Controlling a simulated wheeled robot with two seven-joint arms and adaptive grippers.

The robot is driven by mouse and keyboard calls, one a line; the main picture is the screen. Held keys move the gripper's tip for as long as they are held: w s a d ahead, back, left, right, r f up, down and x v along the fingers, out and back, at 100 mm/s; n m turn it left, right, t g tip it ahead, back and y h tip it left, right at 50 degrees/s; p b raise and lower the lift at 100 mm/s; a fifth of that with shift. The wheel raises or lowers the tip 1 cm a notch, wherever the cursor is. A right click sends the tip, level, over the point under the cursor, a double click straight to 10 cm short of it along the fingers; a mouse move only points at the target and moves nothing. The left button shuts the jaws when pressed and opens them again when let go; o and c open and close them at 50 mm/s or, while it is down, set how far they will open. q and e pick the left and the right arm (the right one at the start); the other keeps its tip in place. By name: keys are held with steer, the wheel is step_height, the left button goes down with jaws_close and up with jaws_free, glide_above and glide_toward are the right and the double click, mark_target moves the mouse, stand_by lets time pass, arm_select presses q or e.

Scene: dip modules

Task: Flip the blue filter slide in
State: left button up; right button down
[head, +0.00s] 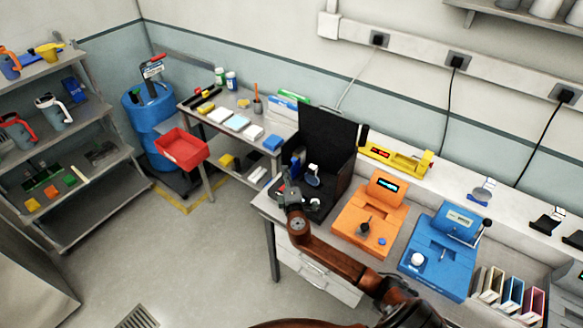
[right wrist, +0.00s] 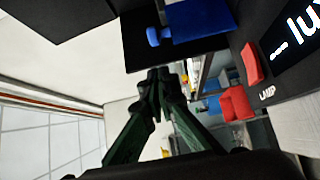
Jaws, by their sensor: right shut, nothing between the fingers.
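The blue filter slide (right wrist: 200,20) shows at the top of the right wrist view as a flat blue plate with a small knob at its left end, against a black panel. A small blue piece that looks like it (head: 297,164) stands in the black open-fronted box on the bench in the head view. My right gripper (head: 290,188) is at the left front of this box, just below the blue piece. Its dark fingers (right wrist: 160,78) are shut and empty, apart from the slide. Part of the box is hidden behind my gripper. My left gripper is not in view.
A red piece (right wrist: 251,63) sits on the black panel near white lettering. To the box's right stand an orange device (head: 350,222) and a blue device (head: 425,270). A tall black back panel (head: 325,135) rises behind the box. Open floor lies to the left.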

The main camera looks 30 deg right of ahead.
mark_target(296, 161)
steer(key=d, duration=0.1)
steer(key=w+d, duration=0.1)
steer(key=d, duration=0.1)
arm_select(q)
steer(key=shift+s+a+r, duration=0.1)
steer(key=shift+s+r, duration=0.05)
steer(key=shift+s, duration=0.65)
arm_select(e)
steer(key=d, duration=0.1)
steer(key=w+d+b, duration=0.1)
steer(key=shift+d+f+b, duration=0.2)
steer(key=shift+d+b, duration=0.1)
steer(key=shift+w+d, duration=0.1)
steer(key=shift+d, duration=0.15)
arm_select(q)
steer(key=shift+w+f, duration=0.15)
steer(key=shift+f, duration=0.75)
arm_select(e)
steer(key=shift+r, duration=0.15)
steer(key=shift+a, duration=0.1)
